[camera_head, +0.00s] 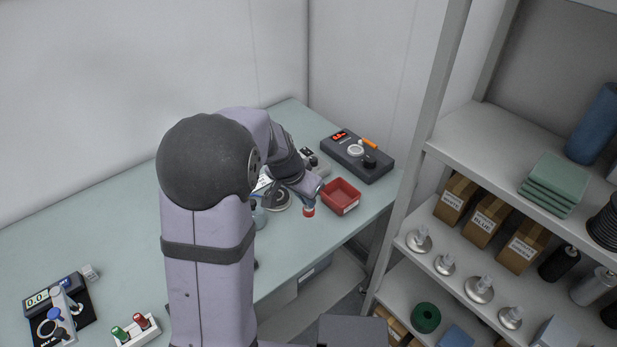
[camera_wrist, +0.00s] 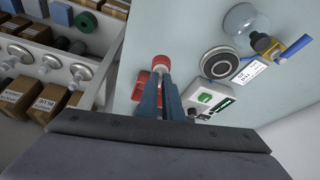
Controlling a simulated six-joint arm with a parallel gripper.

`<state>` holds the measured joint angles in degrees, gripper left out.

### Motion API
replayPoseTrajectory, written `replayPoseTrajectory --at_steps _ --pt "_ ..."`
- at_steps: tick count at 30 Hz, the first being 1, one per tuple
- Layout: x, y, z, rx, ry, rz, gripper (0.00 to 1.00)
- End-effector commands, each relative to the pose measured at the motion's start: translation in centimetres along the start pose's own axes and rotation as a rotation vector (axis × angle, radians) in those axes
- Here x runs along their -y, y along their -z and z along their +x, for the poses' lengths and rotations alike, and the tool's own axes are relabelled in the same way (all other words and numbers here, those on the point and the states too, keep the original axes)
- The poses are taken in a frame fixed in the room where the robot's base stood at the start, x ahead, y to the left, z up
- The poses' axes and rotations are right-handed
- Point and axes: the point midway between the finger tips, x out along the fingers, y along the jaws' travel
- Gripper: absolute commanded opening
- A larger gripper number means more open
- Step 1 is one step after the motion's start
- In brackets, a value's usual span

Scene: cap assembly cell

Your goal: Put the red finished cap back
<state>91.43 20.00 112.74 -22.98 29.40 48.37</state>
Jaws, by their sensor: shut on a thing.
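My gripper (camera_head: 309,196) is shut on the red cap (camera_head: 308,211), which it holds at its fingertips just left of a red bin (camera_head: 341,197) on the bench. In the wrist view the blue fingers of my gripper (camera_wrist: 161,74) grip the red cap (camera_wrist: 161,61) at their tips. The red bin (camera_wrist: 140,88) shows partly behind the fingers there. I cannot tell how far the cap is above the bench. The bin looks empty in the head view, though only part of its inside shows.
A dark device with a red display (camera_head: 357,155) stands behind the bin. A round dark disc (camera_wrist: 220,63) and a white box with a green button (camera_wrist: 206,98) sit nearby. A shelf unit (camera_head: 433,145) with boxes stands right. My arm hides mid-bench.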

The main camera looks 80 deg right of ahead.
Motion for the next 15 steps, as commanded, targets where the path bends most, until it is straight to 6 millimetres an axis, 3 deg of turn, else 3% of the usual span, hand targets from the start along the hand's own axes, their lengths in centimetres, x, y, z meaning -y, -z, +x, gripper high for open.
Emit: replayPoseTrajectory --at_steps 6,15 --pt "1.5 1.2 0.3 -0.002 0.019 -0.045 0.00" --pt "1.7 1.4 0.4 -0.002 0.023 -0.057 0.00"
